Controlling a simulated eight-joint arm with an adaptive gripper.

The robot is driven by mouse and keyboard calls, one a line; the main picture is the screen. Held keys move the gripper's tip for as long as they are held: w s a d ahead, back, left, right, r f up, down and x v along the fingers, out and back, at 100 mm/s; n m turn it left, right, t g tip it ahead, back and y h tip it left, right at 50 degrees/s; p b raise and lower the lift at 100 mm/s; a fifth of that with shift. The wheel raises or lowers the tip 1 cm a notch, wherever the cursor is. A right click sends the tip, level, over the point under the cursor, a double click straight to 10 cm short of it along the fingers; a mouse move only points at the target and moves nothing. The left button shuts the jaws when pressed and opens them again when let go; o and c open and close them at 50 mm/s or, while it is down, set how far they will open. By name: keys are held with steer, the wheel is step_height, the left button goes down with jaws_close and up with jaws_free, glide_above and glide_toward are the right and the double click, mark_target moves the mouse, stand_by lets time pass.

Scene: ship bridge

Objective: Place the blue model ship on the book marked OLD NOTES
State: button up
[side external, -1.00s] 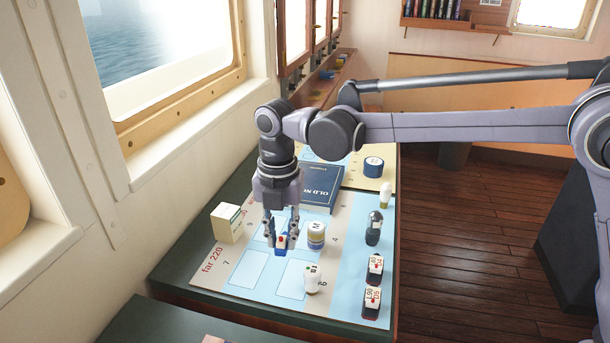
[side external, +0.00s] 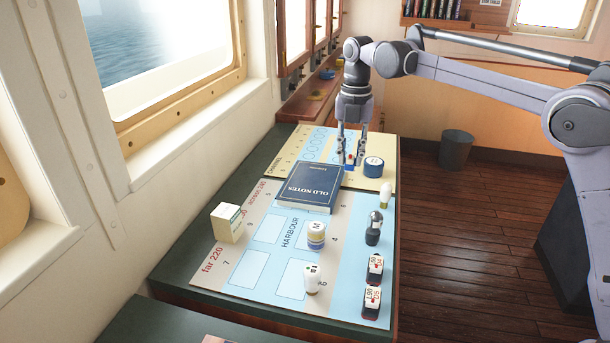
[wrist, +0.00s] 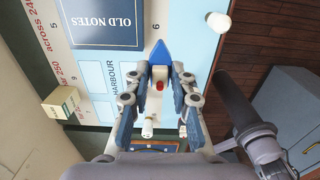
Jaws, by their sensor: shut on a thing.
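The blue model ship shows between the fingers in the wrist view (wrist: 158,54), with a white deck and a red part. In the side view only a small blue and red bit of the ship (side external: 349,162) shows between the fingertips. My gripper (side external: 351,158) is shut on it, just past the far right corner of the book. The dark blue book marked OLD NOTES (side external: 311,187) lies flat on the chart, its top bare. In the wrist view the book (wrist: 100,22) is left of the ship.
A blue round tin (side external: 373,167) stands close right of my gripper.

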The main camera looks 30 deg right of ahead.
steer(key=w+d, duration=0.2)
steer(key=d, duration=0.4)
glide_above(318, 196)
step_height(318, 196, down, 7)
steer(key=shift+w+r, duration=0.1)
steer(key=shift+r, duration=0.1)
steer(key=shift+f, duration=2)
steer(key=shift+f, duration=0.1)
steer(key=o, duration=0.9)
steer(key=shift+o, duration=0.2)
